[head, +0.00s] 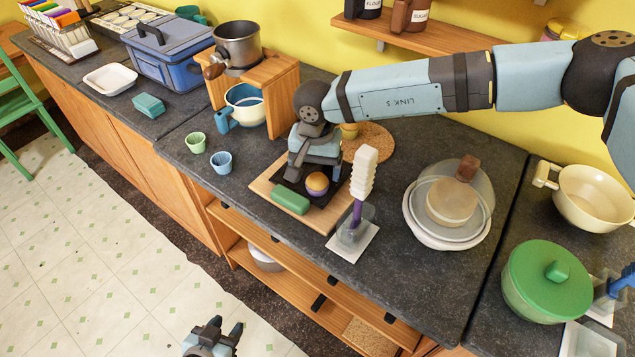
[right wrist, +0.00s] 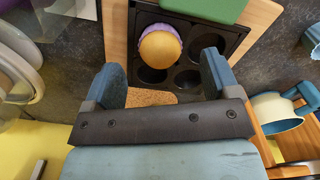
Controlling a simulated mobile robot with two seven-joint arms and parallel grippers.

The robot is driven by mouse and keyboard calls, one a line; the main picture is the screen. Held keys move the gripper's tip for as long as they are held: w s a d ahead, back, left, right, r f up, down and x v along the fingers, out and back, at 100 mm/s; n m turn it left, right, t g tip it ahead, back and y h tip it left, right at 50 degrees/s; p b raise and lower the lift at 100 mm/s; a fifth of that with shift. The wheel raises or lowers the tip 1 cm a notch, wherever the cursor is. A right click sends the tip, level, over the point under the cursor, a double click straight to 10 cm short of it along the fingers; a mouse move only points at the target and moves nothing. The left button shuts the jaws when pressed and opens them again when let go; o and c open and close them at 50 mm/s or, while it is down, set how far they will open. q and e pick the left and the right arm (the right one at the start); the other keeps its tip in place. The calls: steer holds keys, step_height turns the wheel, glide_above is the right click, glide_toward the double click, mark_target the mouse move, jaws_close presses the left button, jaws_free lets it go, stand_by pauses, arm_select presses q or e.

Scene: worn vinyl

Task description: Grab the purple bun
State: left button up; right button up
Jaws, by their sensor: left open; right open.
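The purple bun (head: 317,183), with a tan top and a purple case, sits in one cup of a dark muffin tin (head: 322,201) on a wooden board (head: 262,187). My right gripper (head: 305,178) is open and empty, just above the tin and close beside the bun. In the right wrist view, the bun (right wrist: 160,48) shows ahead between the two spread fingers (right wrist: 162,62), nearer the left one; I cannot tell any contact. The tin's other visible cups (right wrist: 188,80) look empty. My left gripper (head: 215,338) is open and empty, low over the floor at the bottom edge.
A green block (head: 290,199) lies at the board's front edge. A holder with a white-and-purple brush-like tool (head: 362,172) stands right of the board. A glass-domed dish (head: 448,200) is further right. Green and blue cups (head: 221,162) stand left, before a wooden stand (head: 285,88).

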mark_target(317, 176)
steer(key=f, duration=0.2)
steer(key=w+f+p, duration=0.1)
steer(key=f, duration=0.1)
steer(key=shift+d+f, duration=0.1)
steer(key=shift+d, duration=0.05)
steer(key=shift+f, duration=0.5)
steer(key=c, duration=1)
